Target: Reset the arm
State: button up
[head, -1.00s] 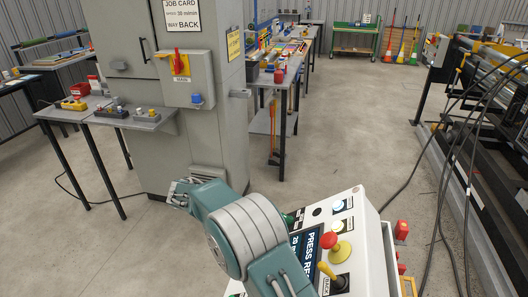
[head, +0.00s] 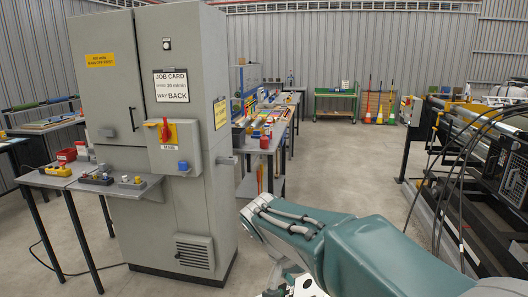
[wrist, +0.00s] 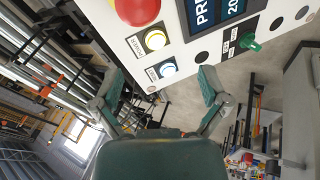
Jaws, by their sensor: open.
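My gripper (wrist: 158,88) is open and empty in the wrist view, its two fingers spread apart. Beyond the fingers is a white control panel (wrist: 183,52) with a red mushroom button (wrist: 138,10), two pale round buttons (wrist: 156,40), a dark display (wrist: 218,10) and a green switch (wrist: 248,42). The fingers overlap the panel's edge in the picture; no contact is clear. In the head view, my green arm (head: 390,255) fills the lower right, bent, and my gripper cannot be made out there.
A grey cabinet (head: 184,220) with a red-handled switch box (head: 188,158) stands left of my arm. A small shelf (head: 150,186) with button boxes juts out beside it. Black machinery with hanging cables (head: 445,150) stands at right. Open floor (head: 335,160) runs between them to a green cart (head: 335,103).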

jog(key=s+d+n+t+y, duration=0.1)
jog(key=s, duration=0.4)
jog(key=s+d+r+n+t+y, duration=0.1)
jog(key=s+d+n+y, duration=0.1)
jog(key=s, duration=0.3)
jog(key=s+d+n+t+y, duration=0.1)
jog(key=s+d+t+y, duration=0.1)
jog(key=s, duration=0.3)
jog(key=shift+s+d+r, duration=0.25)
jog(key=shift+s+r, duration=0.1)
jog(key=shift+s, duration=0.05)
jog(key=shift+s+f+n+t, duration=0.25)
jog(key=shift+s+n+t, duration=0.15)
jog(key=shift+s, duration=0.15)
